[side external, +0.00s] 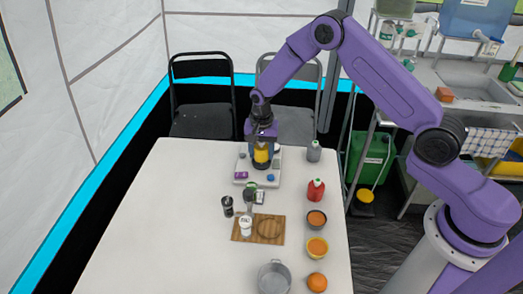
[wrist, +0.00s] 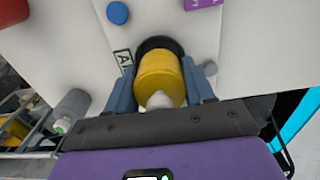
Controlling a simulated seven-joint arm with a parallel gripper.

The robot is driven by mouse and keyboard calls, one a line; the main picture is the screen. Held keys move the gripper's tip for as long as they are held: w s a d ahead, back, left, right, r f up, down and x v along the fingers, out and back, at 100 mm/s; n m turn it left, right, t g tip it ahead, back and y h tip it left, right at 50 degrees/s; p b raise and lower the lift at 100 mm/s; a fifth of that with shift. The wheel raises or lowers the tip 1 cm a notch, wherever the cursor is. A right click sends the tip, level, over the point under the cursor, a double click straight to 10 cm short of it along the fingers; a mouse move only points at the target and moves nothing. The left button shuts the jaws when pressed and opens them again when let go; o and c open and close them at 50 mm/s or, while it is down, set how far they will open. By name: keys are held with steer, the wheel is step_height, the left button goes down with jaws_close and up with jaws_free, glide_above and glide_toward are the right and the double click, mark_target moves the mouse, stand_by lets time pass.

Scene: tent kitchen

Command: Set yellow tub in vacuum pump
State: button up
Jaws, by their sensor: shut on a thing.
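The yellow tub (side external: 261,155) is held upright by my gripper (side external: 262,146) over the far part of the table. In the wrist view, the yellow tub (wrist: 160,72) sits between the two fingers of my gripper (wrist: 160,82), which is shut on it. A white base with a dark round holder, apparently the vacuum pump (side external: 242,166), is under it. In the wrist view, the black round rim (wrist: 158,43) shows just beyond the tub's far end. I cannot tell whether the tub's bottom is inside the rim or just above it.
A wooden board (side external: 270,230), bowls and a pot (side external: 274,277) are nearer. The table's left side is clear.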

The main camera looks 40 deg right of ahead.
steer(key=shift+f, duration=0.75)
steer(key=o, duration=0.5)
steer(key=shift+r, duration=5.5)
